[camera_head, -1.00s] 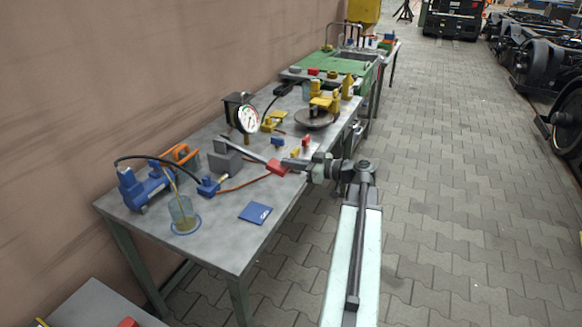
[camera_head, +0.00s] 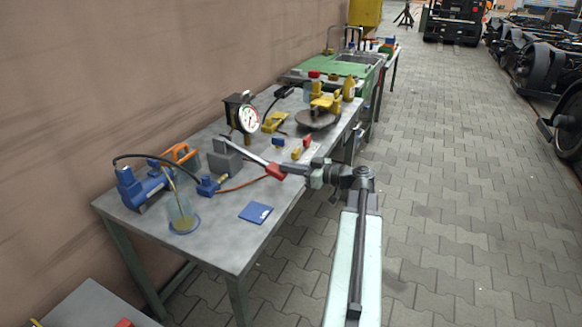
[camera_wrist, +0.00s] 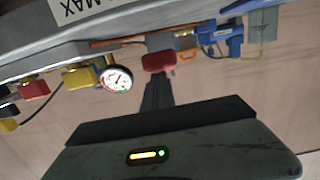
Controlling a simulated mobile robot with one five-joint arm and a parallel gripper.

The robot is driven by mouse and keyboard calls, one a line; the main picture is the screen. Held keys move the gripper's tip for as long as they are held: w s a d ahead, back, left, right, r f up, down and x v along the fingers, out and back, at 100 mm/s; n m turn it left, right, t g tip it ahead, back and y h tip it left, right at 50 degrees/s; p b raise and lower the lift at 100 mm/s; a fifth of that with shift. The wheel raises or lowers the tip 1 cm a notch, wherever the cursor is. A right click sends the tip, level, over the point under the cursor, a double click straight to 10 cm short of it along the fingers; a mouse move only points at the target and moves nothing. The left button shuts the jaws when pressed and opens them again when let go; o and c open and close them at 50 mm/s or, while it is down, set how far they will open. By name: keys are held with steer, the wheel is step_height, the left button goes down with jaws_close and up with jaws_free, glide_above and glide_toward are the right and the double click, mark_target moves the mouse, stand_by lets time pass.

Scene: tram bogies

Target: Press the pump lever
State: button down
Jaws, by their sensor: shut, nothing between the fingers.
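The pump lever (camera_head: 254,158) is a pale bar sloping down rightward from a grey block (camera_head: 224,156) on the workbench, with a red grip (camera_head: 275,171) at its free end. My gripper (camera_head: 286,168) is shut and empty, its tips at the red grip from the right. In the wrist view the red grip (camera_wrist: 159,61) lies just beyond the tips of my gripper (camera_wrist: 157,80). I cannot tell whether they touch.
A round gauge (camera_head: 249,119) stands behind the lever. A blue cylinder device (camera_head: 146,189), a glass of liquid (camera_head: 183,213) and a blue booklet (camera_head: 256,213) are on the left and front of the workbench (camera_head: 222,250).

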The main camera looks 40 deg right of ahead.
steer(key=r+p+v, duration=0.1)
steer(key=p+v, duration=0.1)
steer(key=v, duration=0.9)
steer(key=shift+r, duration=0.3)
steer(key=shift+d, duration=0.1)
stand_by(1.4)
